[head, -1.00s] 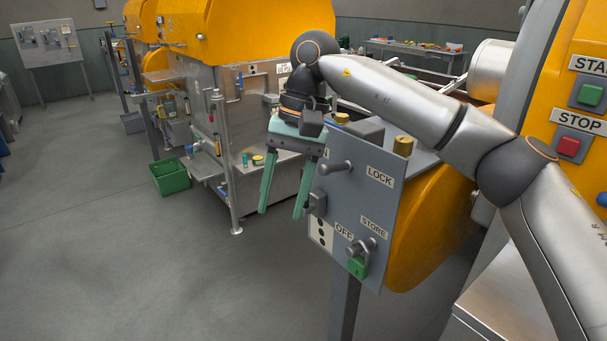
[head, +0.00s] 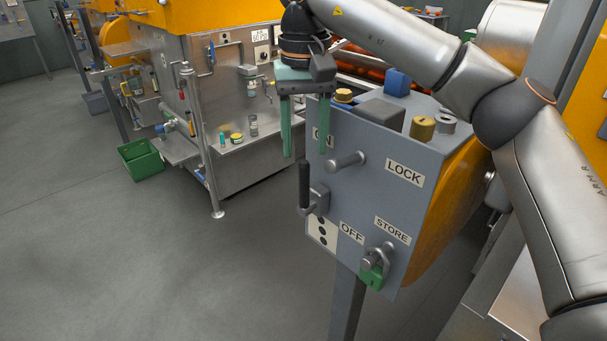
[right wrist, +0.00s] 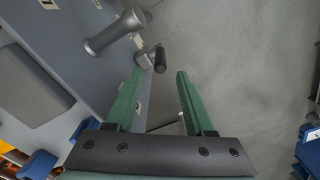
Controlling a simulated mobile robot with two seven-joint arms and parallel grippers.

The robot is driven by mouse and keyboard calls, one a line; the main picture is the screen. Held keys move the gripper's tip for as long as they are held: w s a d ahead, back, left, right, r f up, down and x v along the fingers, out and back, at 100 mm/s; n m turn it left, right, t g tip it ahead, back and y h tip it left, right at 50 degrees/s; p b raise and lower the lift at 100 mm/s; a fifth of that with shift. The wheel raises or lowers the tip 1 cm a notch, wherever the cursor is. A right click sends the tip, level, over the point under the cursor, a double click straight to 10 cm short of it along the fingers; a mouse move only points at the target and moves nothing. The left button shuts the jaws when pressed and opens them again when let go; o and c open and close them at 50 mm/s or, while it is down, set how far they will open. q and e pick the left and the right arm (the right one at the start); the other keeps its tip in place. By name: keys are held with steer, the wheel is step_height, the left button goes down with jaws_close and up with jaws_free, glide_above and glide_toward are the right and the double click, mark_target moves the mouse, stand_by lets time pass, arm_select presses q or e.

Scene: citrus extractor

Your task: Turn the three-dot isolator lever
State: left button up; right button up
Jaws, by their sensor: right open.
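The three-dot isolator lever (head: 305,188) has a black handle standing upright on a grey hub at the left edge of the grey panel (head: 350,195). A white plate with black dots (head: 322,233) is below it, beside the OFF label (head: 351,232). My right gripper (head: 305,153) is open and empty, fingers pointing down, just above the handle. In the right wrist view the black handle (right wrist: 159,60) shows beyond the open fingertips (right wrist: 160,74), roughly in line with the gap. I see no contact. My left gripper is not in view.
A grey peg (head: 346,161) sticks out of the panel right of the lever, near the LOCK label. A green padlock (head: 372,275) hangs by STORE. Brass and grey weights and a blue block (head: 397,82) sit on the box top.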

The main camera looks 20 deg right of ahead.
mark_target(305, 161)
step_height(305, 161, down, 6)
steer(key=shift+f, duration=0.15)
stand_by(0.3)
jaws_close()
stand_by(1.3)
